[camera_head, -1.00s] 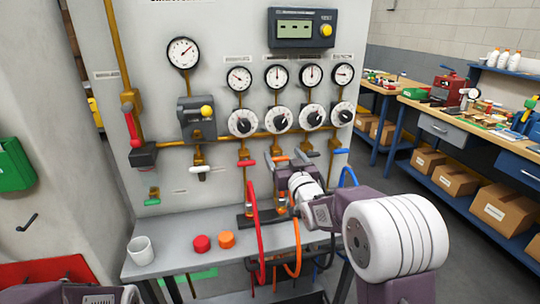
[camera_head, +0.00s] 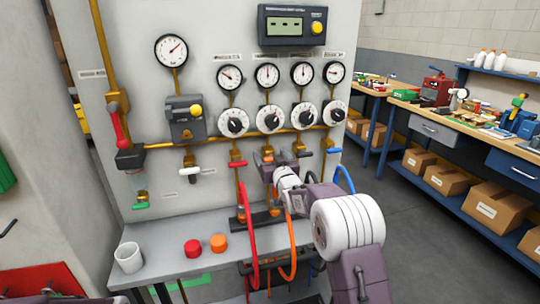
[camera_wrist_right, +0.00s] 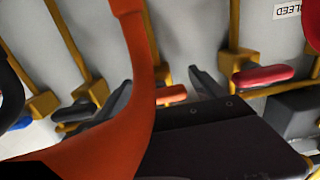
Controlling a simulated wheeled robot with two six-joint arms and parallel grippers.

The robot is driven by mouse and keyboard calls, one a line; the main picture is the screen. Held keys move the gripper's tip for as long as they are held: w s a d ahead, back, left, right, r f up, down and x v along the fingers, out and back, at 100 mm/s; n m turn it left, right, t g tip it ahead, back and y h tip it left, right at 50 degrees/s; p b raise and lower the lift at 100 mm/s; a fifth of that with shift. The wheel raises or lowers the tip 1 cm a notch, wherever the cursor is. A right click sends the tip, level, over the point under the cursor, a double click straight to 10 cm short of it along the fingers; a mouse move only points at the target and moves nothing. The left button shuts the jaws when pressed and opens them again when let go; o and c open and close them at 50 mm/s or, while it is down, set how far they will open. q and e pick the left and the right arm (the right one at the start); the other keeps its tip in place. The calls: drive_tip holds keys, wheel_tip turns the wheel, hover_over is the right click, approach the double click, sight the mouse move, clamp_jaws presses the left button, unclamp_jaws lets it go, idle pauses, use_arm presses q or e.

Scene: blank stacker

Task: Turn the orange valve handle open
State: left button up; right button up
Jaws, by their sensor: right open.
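The orange valve handle (camera_head: 268,157) is on a brass pipe at the panel, between the red handle (camera_head: 237,164) and the handles to its right. In the head view my right gripper (camera_head: 274,160) is at this handle and partly covers it. In the right wrist view the orange handle (camera_wrist_right: 172,95) shows between the two dark fingers (camera_wrist_right: 155,100), which are apart. I cannot tell whether a finger touches it. An orange hose (camera_wrist_right: 140,70) crosses close in front of the wrist camera and hides part of the view. My left gripper is out of view.
The red handle (camera_wrist_right: 263,75) and a blue handle (camera_wrist_right: 20,122) flank the orange one. Red (camera_head: 250,240) and orange (camera_head: 292,250) hoses hang below. A white cup (camera_head: 129,257), a red cap (camera_head: 193,247) and an orange cap (camera_head: 218,243) stand on the shelf.

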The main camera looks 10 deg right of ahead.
drive_tip(key=shift+w, duration=0.2)
drive_tip(key=c, duration=1.4)
drive_tip(key=shift+o, duration=0.2)
drive_tip(key=shift+f+n+b, duration=0.15)
drive_tip(key=shift+n+b, duration=1.6)
drive_tip(key=shift+n, duration=0.35)
drive_tip(key=n+b, duration=0.4)
drive_tip(key=n, duration=0.1)
drive_tip(key=shift+a, duration=0.1)
drive_tip(key=n+b, duration=0.3)
drive_tip(key=n, duration=0.1)
drive_tip(key=shift+n+b, duration=1.65)
drive_tip(key=shift+n, duration=0.65)
